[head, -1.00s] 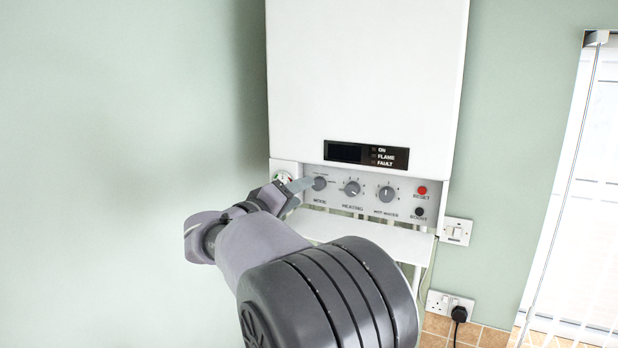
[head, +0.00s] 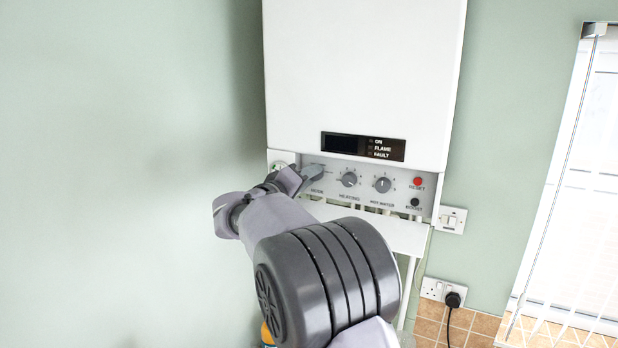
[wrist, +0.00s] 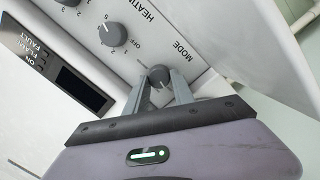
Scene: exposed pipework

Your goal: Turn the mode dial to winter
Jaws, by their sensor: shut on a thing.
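The mode dial (wrist: 159,75) is a grey round knob on the boiler's control panel, with the word MODE beside it in the wrist view. My gripper (wrist: 158,88) has its two fingers on either side of the dial and is shut on it.
The heating dial (head: 349,179) and hot water dial (head: 382,184) sit to the right, then the red reset button (head: 418,181) and black boost button (head: 415,202). A dark display (head: 362,146) is above. A white flap (head: 370,230) juts out below the panel.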

